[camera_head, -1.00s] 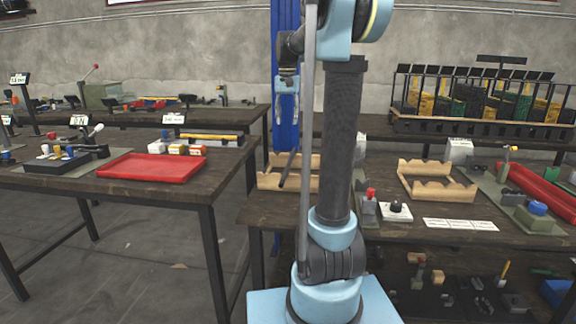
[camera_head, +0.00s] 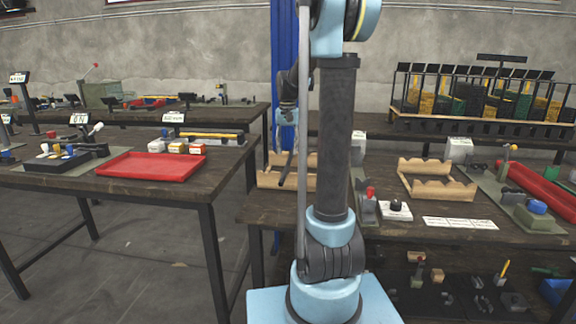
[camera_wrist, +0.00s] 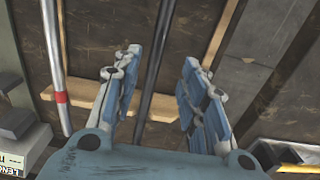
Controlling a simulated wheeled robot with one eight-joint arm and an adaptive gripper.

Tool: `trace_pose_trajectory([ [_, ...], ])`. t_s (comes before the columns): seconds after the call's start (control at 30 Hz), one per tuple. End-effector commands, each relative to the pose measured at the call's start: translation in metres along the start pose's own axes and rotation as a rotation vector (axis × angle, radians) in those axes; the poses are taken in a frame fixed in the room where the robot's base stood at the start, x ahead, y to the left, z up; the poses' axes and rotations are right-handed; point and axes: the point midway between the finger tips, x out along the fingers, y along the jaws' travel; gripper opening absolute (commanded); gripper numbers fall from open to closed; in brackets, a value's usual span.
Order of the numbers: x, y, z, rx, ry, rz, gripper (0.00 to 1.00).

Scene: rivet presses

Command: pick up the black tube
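The black tube (camera_wrist: 152,62) runs lengthwise between the two fingers of my gripper (camera_wrist: 160,58) in the wrist view, nearer the left finger. The fingers are spread, with visible gaps beside the tube. In the head view the tube (camera_head: 288,171) lies tilted across the wooden rack (camera_head: 269,180), its far part hidden by my arm. My gripper (camera_head: 284,138) shows just above it, partly hidden by my arm.
A silver tube with a red band (camera_wrist: 61,96) lies left of the black one in the wrist view. A second wooden rack (camera_head: 440,190), a red knob device (camera_head: 369,205) and a white plate with a black knob (camera_head: 396,209) stand to the right. A red tray (camera_head: 152,167) sits on the left table.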

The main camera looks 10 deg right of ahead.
Motion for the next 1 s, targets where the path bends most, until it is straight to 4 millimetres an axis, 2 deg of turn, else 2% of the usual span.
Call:
trace_pose_trajectory([
  [0.33,0.042,0.006,0.002,0.0,0.0,0.0,0.39],
  [0.67,0.047,0.005,0.002,-0.001,0.0,0.0,0.39],
  [0.83,0.047,0.005,0.002,-0.001,0.0,0.0,0.03],
  [0.87,0.047,0.004,0.002,-0.002,0.0,0.0,0.0],
  [1.0,0.047,0.004,0.003,-0.002,0.0,0.0,0.0],
])
